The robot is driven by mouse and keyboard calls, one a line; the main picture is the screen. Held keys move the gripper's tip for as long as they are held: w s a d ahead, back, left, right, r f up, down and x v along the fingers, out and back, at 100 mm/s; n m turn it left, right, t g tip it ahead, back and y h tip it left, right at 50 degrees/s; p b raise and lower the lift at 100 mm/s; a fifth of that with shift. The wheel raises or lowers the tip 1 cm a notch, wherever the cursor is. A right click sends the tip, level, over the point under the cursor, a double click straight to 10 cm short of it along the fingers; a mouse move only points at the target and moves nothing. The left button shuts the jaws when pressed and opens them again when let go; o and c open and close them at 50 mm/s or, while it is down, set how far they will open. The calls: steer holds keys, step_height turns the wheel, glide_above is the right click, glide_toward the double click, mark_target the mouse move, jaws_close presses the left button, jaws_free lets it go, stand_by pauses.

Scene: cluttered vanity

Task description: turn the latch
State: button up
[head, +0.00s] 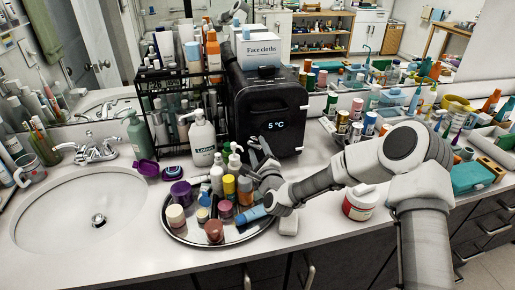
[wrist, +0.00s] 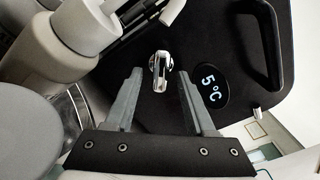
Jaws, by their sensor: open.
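The latch (wrist: 160,72) is a small shiny metal piece on the front of a black mini fridge (head: 262,98). In the wrist view the fridge front (wrist: 225,40) fills the upper right, with a lit "5 °C" display. My gripper (wrist: 155,85) is open and empty. Its two grey fingers point at the fridge front, one on each side of the latch in the picture. I cannot tell whether either finger touches it. In the head view my gripper (head: 262,145) is at the lower left of the fridge front, and I cannot make out the latch there.
A white pump bottle (head: 202,140) stands left of the fridge and looms close in the wrist view (wrist: 88,25). A round tray (head: 180,236) crowded with bottles lies below my gripper. A red-labelled white jar (head: 360,203) stands right of the tray. A face-cloth box (head: 262,50) tops the fridge.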

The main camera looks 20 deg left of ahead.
steer(key=shift+w, duration=0.15)
jaws_close()
steer(key=shift+f+n+b, duration=0.1)
steer(key=shift+n+b, duration=0.3)
steer(key=shift+b, duration=0.2)
steer(key=shift+n+b, duration=1)
steer(key=shift+b, duration=0.2)
steer(key=n+b, duration=0.2)
steer(key=b, duration=0.1)
steer(key=shift+n, duration=0.4)
steer(key=shift+r+n+b, duration=0.35)
steer(key=shift+n+b, duration=0.4)
steer(key=shift+n, duration=0.15)
